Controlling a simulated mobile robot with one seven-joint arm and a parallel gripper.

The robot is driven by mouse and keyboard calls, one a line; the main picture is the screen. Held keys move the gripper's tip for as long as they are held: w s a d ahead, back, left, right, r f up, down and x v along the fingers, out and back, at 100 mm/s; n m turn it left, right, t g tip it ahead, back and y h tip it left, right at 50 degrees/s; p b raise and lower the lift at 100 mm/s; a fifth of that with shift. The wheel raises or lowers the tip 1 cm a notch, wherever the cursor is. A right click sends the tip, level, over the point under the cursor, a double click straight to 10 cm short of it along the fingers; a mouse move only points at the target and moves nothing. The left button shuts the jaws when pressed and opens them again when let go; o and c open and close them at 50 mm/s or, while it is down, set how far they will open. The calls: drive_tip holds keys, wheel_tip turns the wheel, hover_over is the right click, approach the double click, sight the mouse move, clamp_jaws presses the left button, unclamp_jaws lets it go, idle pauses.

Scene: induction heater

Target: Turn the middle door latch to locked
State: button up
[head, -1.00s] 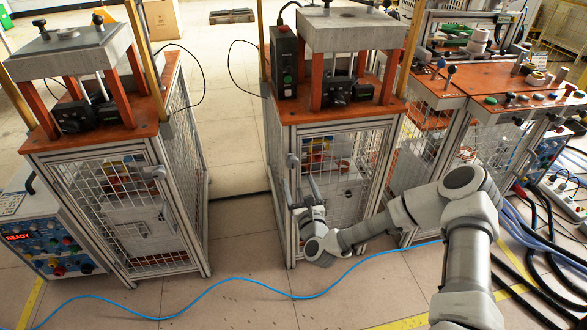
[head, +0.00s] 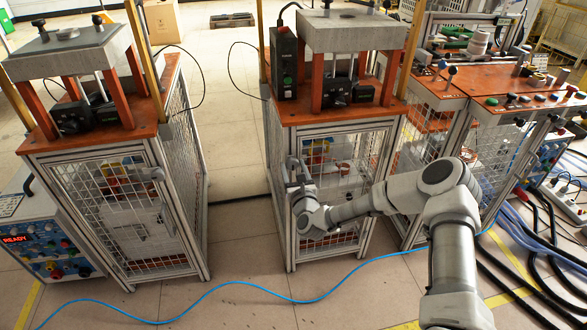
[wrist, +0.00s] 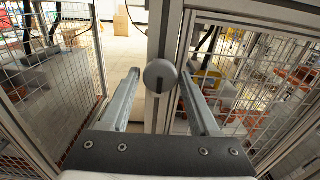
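The middle door latch (wrist: 160,77) is a round grey knob with a dark upright slot, on the metal frame post in the wrist view. My gripper (wrist: 159,74) is open, with one finger on each side of the knob and visible gaps between. In the head view my gripper (head: 297,166) is at the left edge of the middle cabinet's mesh door (head: 345,190) and largely covers the latch there. I cannot tell from the knob whether the latch is locked.
The left cabinet (head: 110,200) has its own mesh door and stands across a floor gap from the middle cabinet. More orange-topped benches (head: 525,80) stand at the right. A blue hose (head: 215,290) crosses the floor, and black cables (head: 510,285) lie at the lower right.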

clamp_jaws()
drive_tip(key=shift+n, duration=0.3)
drive_tip(key=n+b, duration=0.2)
drive_tip(key=n, duration=0.1)
drive_tip(key=shift+f, duration=0.15)
drive_tip(key=n+b, duration=0.2)
drive_tip(key=n, duration=0.3)
drive_tip(key=shift+d, duration=0.1)
drive_tip(key=n+b, duration=0.2)
drive_tip(key=n, duration=0.3)
drive_tip(key=shift+n+b, duration=0.8)
drive_tip(key=shift+n, duration=1.3)
drive_tip(key=shift+r, duration=0.2)
